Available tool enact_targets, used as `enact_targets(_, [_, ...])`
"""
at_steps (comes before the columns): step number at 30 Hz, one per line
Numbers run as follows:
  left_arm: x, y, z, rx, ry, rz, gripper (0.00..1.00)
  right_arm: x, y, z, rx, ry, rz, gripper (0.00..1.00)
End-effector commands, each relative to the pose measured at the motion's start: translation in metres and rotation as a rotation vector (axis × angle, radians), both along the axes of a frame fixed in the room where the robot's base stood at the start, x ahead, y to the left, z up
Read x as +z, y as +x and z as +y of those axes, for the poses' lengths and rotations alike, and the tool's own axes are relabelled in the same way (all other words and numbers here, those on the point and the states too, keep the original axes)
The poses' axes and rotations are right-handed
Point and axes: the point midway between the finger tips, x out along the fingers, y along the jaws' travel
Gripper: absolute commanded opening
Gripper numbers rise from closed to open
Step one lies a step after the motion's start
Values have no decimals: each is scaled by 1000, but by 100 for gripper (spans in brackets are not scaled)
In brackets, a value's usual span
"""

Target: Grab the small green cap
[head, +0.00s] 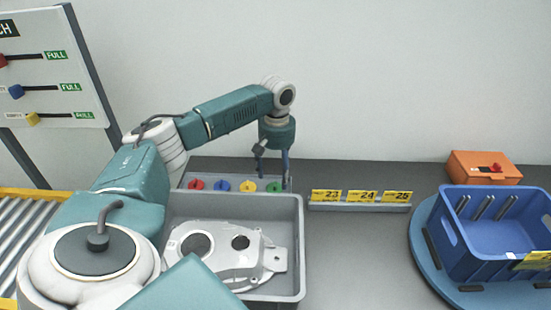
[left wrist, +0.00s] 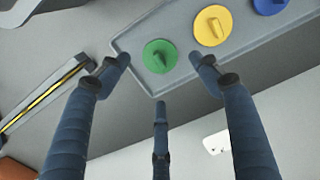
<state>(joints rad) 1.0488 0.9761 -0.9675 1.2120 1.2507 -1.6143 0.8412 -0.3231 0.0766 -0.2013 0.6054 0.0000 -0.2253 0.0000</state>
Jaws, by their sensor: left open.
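The small green cap (head: 274,187) sits at the right end of a grey cap tray (head: 206,179), beside the yellow, blue and red caps. In the left wrist view the green cap (left wrist: 160,56) is a round disc with a raised grip, lying near the tray's corner. My left gripper (head: 287,184) is above the right end of the tray. In the left wrist view its blue fingers (left wrist: 158,82) are spread around the green cap's area, open and empty. I cannot tell the exact height of the fingertips over the cap. My right gripper is not in view.
A grey bin (head: 302,250) with a silver casting (head: 225,250) stands in front of the cap tray. A rail with yellow number cards (head: 361,197) is to the right. A blue crate (head: 480,250) and an orange box (head: 484,168) stand farther right. The yellow cap (left wrist: 212,26) neighbours the green one.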

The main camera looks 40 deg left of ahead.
Motion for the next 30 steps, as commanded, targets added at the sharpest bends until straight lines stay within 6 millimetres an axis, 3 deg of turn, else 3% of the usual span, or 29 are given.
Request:
enact_targets(4, [-20, -9, 0, 1, 1, 5, 64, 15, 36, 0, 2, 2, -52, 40])
enact_targets(8, [-37, -8, 0, 1, 1, 2, 64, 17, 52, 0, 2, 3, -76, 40])
enact_targets(16, [-41, -7, 0, 0, 1, 1, 64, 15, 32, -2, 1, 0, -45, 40])
enact_targets(21, [-41, -7, 0, 0, 1, 1, 33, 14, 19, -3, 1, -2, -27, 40])
enact_targets(30, [-41, -7, 0, 0, 1, 1, 32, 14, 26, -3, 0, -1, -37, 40])
